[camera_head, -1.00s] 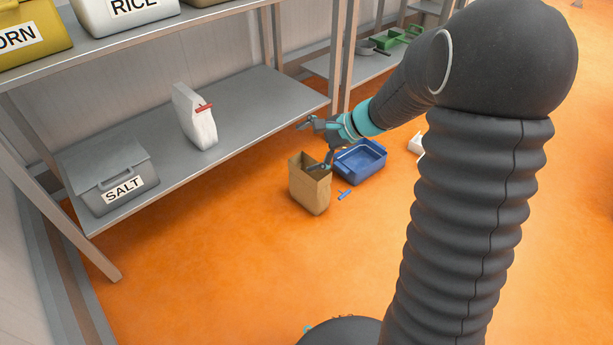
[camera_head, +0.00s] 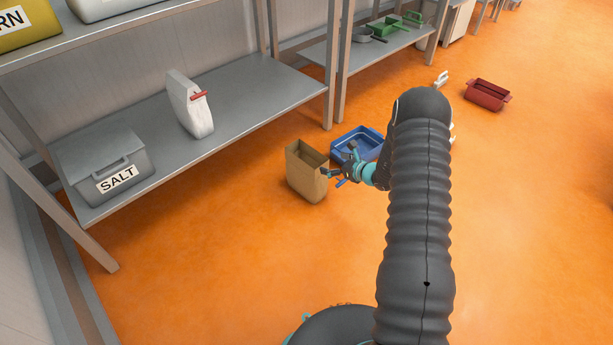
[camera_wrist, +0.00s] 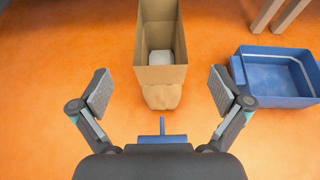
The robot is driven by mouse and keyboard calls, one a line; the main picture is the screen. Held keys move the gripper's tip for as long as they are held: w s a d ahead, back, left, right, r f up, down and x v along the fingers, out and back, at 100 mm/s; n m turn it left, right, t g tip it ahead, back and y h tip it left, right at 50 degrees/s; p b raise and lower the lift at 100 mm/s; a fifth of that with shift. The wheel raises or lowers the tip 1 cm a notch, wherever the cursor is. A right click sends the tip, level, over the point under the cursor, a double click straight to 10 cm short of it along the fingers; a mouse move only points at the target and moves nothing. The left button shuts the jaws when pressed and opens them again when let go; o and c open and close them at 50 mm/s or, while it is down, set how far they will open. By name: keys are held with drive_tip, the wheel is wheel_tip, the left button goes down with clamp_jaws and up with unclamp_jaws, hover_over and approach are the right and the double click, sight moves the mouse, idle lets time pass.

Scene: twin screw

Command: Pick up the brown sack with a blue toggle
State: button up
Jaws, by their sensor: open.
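The brown sack (camera_head: 307,178) stands upright on the orange floor with its top open. In the wrist view the sack (camera_wrist: 160,75) is ahead, between the lines of my fingers, with a pale block inside. A blue T-shaped toggle (camera_wrist: 162,138) shows between the sack and my palm, apart from the sack and partly hidden by my gripper body. My gripper (camera_head: 345,168) is low, at the right side of the sack in the head view. In the wrist view my gripper (camera_wrist: 161,90) has its two fingers spread wide with nothing held; contact with the sack cannot be told.
A blue tray (camera_head: 352,143) lies on the floor behind my gripper; it also shows in the wrist view (camera_wrist: 280,100). A shelf (camera_head: 240,108) holds a white bag with a red clip (camera_head: 190,105) and a SALT bin (camera_head: 103,165). A red tray (camera_head: 487,95) lies farther right.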

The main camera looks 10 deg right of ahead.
approach(309, 155)
drive_tip(key=s+a+r, duration=0.2)
drive_tip(key=a+r, duration=0.1)
drive_tip(key=x, duration=0.5)
drive_tip(key=shift+w+a, duration=0.3)
drive_tip(key=shift+w, duration=0.05)
drive_tip(key=c, duration=1.1)
